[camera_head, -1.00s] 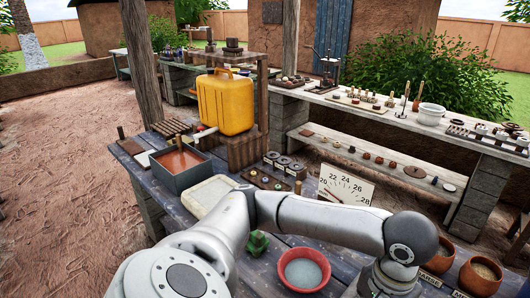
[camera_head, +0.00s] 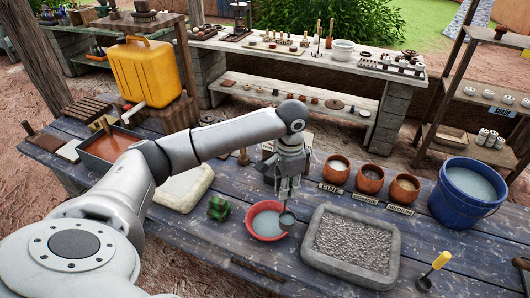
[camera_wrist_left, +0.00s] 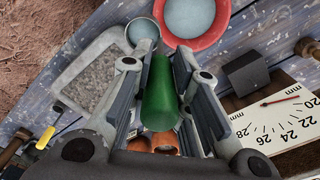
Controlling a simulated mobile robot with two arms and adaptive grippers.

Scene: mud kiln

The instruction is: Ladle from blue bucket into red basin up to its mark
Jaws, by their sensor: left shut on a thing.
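My left gripper (camera_head: 287,185) is shut on the green handle (camera_wrist_left: 160,95) of a ladle and points down. The ladle's grey cup (camera_head: 287,221) is at the right rim of the red basin (camera_head: 254,232); I cannot tell if they touch. In the left wrist view the cup (camera_wrist_left: 143,27) shows a pale grey-blue surface inside, beside the red basin (camera_wrist_left: 222,30). The basin holds pale grey-blue liquid; I cannot make out its mark. The blue bucket (camera_head: 462,208) stands at the right with similar liquid inside. My right gripper is not in view.
A grey tray of gravel (camera_head: 317,256) lies right of the basin. Several clay pots (camera_head: 371,184) stand behind it. A green block (camera_head: 218,208) is left of the basin. A yellow-handled tool (camera_head: 438,262) is at front right. A dial gauge (camera_wrist_left: 285,115) stands near the gripper.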

